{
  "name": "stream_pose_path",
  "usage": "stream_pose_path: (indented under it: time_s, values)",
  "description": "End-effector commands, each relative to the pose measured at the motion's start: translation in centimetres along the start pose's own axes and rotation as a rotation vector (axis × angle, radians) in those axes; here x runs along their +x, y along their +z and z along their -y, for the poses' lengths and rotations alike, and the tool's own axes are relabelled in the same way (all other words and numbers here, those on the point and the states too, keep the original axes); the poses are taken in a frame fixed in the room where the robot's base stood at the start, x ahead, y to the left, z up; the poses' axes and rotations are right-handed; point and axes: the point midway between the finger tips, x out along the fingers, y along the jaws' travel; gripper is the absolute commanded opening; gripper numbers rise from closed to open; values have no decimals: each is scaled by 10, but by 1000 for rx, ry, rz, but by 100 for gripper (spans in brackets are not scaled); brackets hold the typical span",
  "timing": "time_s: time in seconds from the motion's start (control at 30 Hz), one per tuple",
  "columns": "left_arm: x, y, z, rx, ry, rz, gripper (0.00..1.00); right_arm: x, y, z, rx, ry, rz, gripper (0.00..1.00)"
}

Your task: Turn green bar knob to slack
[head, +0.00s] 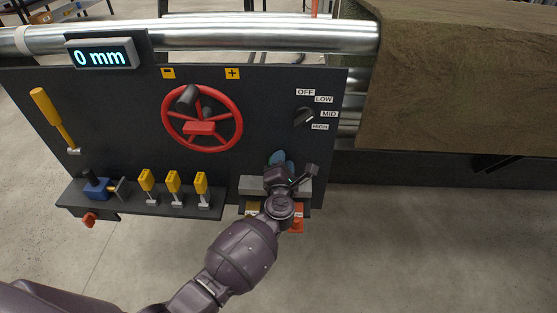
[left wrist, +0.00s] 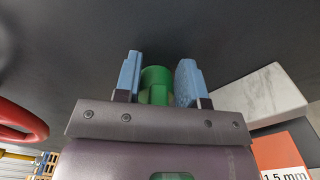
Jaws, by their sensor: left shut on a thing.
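The green bar knob (left wrist: 156,82) shows in the left wrist view, sticking out of the dark panel (left wrist: 225,25). It sits between the two blue fingers of my left gripper (left wrist: 158,80), which is shut on it. In the head view my left gripper (head: 279,160) is at the lower right of the panel, and the knob is hidden behind it. Any slack marking is not visible. My right gripper is in neither view.
A red handwheel (head: 236,118), a black selector knob (head: 304,117) and a yellow lever (head: 50,110) are on the panel. Several yellow-handled toggles (head: 172,183) stand on the ledge at lower left. A grey block (left wrist: 262,103) and an orange block marked 1.5 mm (left wrist: 290,150) are close to my left gripper.

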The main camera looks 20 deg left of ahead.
Motion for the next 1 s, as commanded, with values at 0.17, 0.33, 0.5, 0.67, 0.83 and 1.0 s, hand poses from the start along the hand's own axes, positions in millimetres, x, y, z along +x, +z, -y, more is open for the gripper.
stream_pose_path:
  time_s: [0.17, 0.33, 0.5, 0.67, 0.83, 1.0]
  values:
    - [0, 1, 2, 164, 0, -2, 13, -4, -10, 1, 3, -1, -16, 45]
    - [0, -1, 6, 310, -1, -2, 13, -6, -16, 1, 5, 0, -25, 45]
    - [0, -3, 10, 431, -1, -2, 13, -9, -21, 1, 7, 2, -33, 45]
    - [0, -4, 12, 511, -2, -3, 13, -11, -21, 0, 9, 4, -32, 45]
    - [-1, -5, 14, 564, -2, -3, 13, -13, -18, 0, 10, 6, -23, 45]
    - [-1, -6, 15, 587, -3, -3, 13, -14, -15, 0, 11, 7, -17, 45]
